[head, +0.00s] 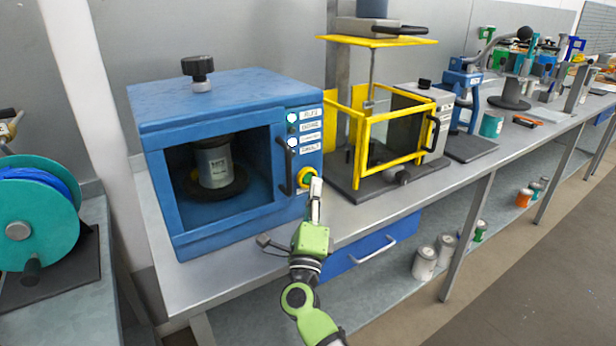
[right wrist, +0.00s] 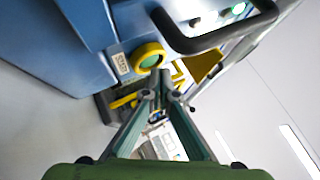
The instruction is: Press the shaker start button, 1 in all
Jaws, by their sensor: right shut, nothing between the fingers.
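The shaker (head: 215,150) is a blue box on the bench, with a grey can (head: 214,165) standing inside behind its front opening. Its start button, green in a yellow ring (head: 304,177), sits low on the right front panel. The button also shows in the right wrist view (right wrist: 150,60). My right gripper (head: 316,186) is shut and empty, its tips close in front of the button and partly covering it in the head view. In the right wrist view the fingertips (right wrist: 167,97) appear just below the ring; I cannot tell whether they touch. My left gripper is not in view.
A black door handle (head: 284,165) stands out left of the button; it also arches near the fingers in the right wrist view (right wrist: 215,40). A yellow-framed machine (head: 390,140) stands right of the shaker. A teal reel (head: 35,220) is at the left. The bench front edge lies below.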

